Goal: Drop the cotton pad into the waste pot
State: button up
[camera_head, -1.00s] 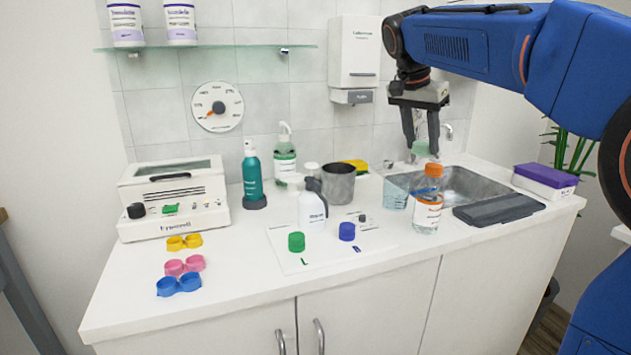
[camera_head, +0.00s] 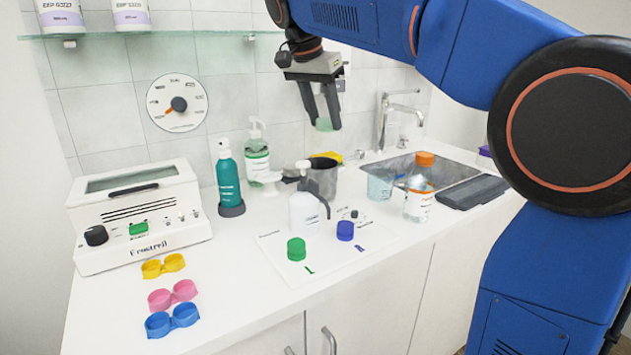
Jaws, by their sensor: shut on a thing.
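My gripper (camera_head: 322,122) is shut on a small pale green pad (camera_head: 324,125), which I take to be the cotton pad. It holds the pad in the air, high above the counter. The waste pot appears to be the grey metal pot (camera_head: 325,181) on the counter, open at the top with a dark inside. In the picture the pad is straight above the pot, with a clear gap between them. How far apart they are in depth I cannot tell. A white pump bottle (camera_head: 304,210) partly hides the front of the pot.
A teal bottle (camera_head: 229,180) and a soap pump bottle (camera_head: 257,158) stand left of the pot. A clear cup (camera_head: 380,184), an orange-capped bottle (camera_head: 418,203) and the sink with its tap (camera_head: 381,122) are to the right. A glass shelf (camera_head: 150,35) runs above left.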

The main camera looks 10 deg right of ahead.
jog(key=shift+f, duration=1.85)
jog(key=o, duration=1)
jog(key=shift+o, duration=0.2)
jog(key=v, duration=1.7)
jog(key=shift+r, duration=0.2)
